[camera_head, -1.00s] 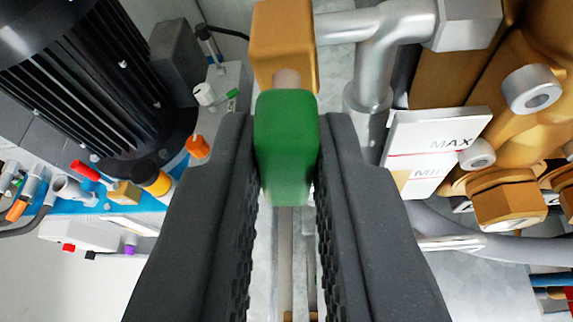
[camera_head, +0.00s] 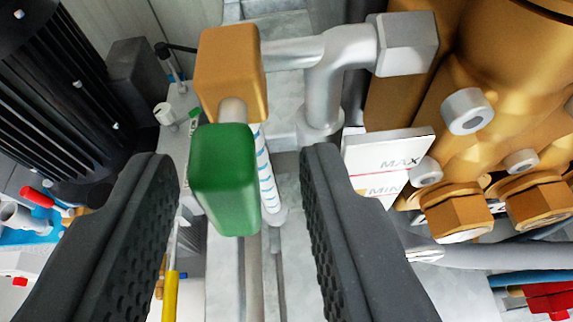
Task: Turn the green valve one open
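The green valve handle (camera_head: 224,180) is a rounded green block on a short grey stem, in front of a brass-coloured cube body (camera_head: 230,68). It sits left of centre in the camera view, its long side roughly upright in the picture and tilted slightly. My gripper (camera_head: 240,162) is open, with its two dark ridged fingers wide apart. The handle lies between the fingers, nearer the left one, with clear gaps on both sides. I cannot tell how deep it sits between the fingertips.
A silver pipe (camera_head: 340,65) runs right from the valve body. A white MAX/MIN plate (camera_head: 388,152) and brass pump body (camera_head: 510,80) with large nuts stand close to the right finger. A black finned motor (camera_head: 50,100) fills the upper left. A yellow rod (camera_head: 170,296) shows below.

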